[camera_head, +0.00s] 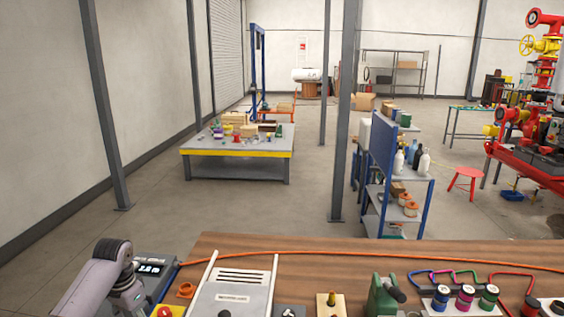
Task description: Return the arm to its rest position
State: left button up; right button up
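One of my arms (98,277) comes in at the bottom left corner, and I take it to be my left arm. Its pale grey link rises to a dark, rounded joint, then bends down toward the bottom edge. The gripper at its end is out of the picture, so I cannot see what it holds, if anything. My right arm and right gripper do not show.
Close in front is a wooden bench (330,246) with a white labelled device (232,294), a green part (383,296), coloured connectors (465,297) and an orange cable (350,254). A grey box with a display (152,268) stands beside my arm. Open floor (270,212) lies beyond.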

pick_arm(q)
jog(key=s+d+f+m+t, duration=0.1)
jog(key=s+d+f, duration=1.1)
jog(key=s+d, duration=0.3)
jog(key=s+d+r+n+t, duration=0.1)
jog(key=s+r+n, duration=0.15)
jog(key=s, duration=0.75)
jog(key=s+d+r+n+t, duration=0.15)
jog(key=s+r, duration=0.25)
jog(key=s, duration=0.6)
notch_tip(320, 180, down, 32)
jog(key=s+g+b, duration=0.1)
jog(key=s+b, duration=0.1)
jog(key=b, duration=0.2)
jog(key=s+a+f+b, duration=0.1)
jog(key=s+a+f, duration=0.1)
jog(key=s+f, duration=0.6)
jog(key=s+a+f+m+g+b, duration=0.1)
jog(key=s+f+b, duration=0.1)
jog(key=s+f, duration=0.6)
notch_tip(320, 180, down, 2)
jog(key=shift+a, duration=0.35)
pick_arm(e)
notch_tip(320, 180, down, 7)
jog(key=shift+w+f, duration=0.15)
jog(key=shift+w, duration=0.2)
